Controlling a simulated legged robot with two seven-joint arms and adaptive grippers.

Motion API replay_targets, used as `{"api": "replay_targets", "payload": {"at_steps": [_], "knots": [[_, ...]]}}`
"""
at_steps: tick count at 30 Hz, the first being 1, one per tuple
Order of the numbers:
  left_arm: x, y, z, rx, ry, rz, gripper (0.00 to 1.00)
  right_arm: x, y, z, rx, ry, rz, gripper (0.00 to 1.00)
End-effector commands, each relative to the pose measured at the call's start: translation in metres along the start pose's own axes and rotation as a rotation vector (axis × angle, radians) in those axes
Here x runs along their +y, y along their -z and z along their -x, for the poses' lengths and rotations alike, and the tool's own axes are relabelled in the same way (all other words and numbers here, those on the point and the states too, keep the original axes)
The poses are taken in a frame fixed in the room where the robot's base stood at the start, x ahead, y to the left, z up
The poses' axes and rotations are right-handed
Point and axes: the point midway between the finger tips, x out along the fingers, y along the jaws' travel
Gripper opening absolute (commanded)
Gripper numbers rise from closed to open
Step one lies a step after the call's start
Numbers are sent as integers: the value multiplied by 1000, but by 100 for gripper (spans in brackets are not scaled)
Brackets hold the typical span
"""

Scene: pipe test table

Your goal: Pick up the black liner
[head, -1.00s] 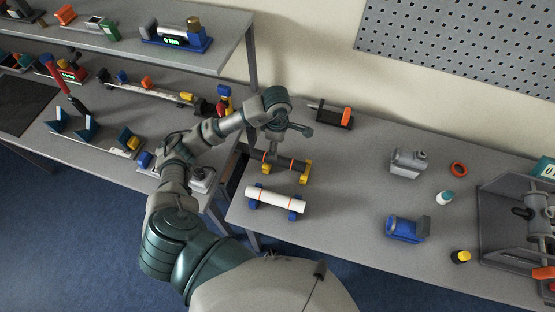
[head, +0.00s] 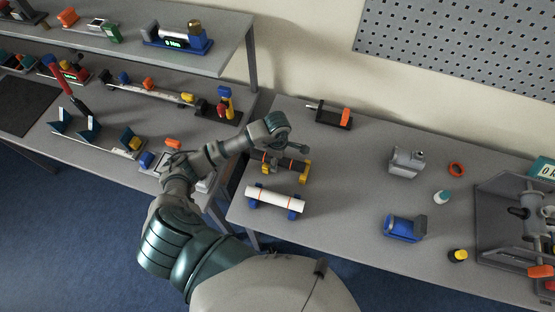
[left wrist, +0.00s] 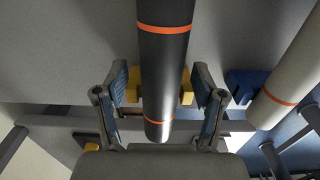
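The black liner (head: 284,162) is a dark tube with orange bands, lying on yellow supports (head: 303,174) near the table's left end. In the left wrist view, the liner (left wrist: 162,65) runs lengthwise between the two fingers of my left gripper (left wrist: 161,82). The fingers are open, one on each side of the liner, with visible gaps to it. In the head view, my left gripper (head: 283,149) is just over the liner and hides part of it. My right gripper is not in view.
A white tube (head: 276,199) with orange bands lies on blue supports just in front of the liner. A black fixture with an orange part (head: 345,118) stands behind. A grey block (head: 406,162) and blue block (head: 404,228) are to the right. The table's middle is clear.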

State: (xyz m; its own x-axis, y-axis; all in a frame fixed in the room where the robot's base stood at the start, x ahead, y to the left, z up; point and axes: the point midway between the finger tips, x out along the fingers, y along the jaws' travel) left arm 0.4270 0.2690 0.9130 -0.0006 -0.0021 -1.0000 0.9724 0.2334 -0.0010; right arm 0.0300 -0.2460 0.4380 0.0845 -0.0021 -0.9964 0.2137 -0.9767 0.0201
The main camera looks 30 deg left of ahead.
Motion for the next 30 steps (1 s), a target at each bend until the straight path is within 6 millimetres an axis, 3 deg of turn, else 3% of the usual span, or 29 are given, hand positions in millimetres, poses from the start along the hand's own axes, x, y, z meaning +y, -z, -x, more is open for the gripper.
{"api": "replay_targets", "payload": {"at_steps": [1, 7, 9, 17, 30], "knots": [[0, 0, 0, 0, 0, 0, 55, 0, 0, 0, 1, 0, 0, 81], [0, 0, 0, 1, 0, 0, 5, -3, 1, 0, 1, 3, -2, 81], [0, 0, 0, 0, 0, 0, 0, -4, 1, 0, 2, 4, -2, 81], [1, 0, 5, 0, -2, 1, 0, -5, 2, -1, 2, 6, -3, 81], [1, 0, 86, 0, -4, 0, 0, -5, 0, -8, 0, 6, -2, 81]]}}
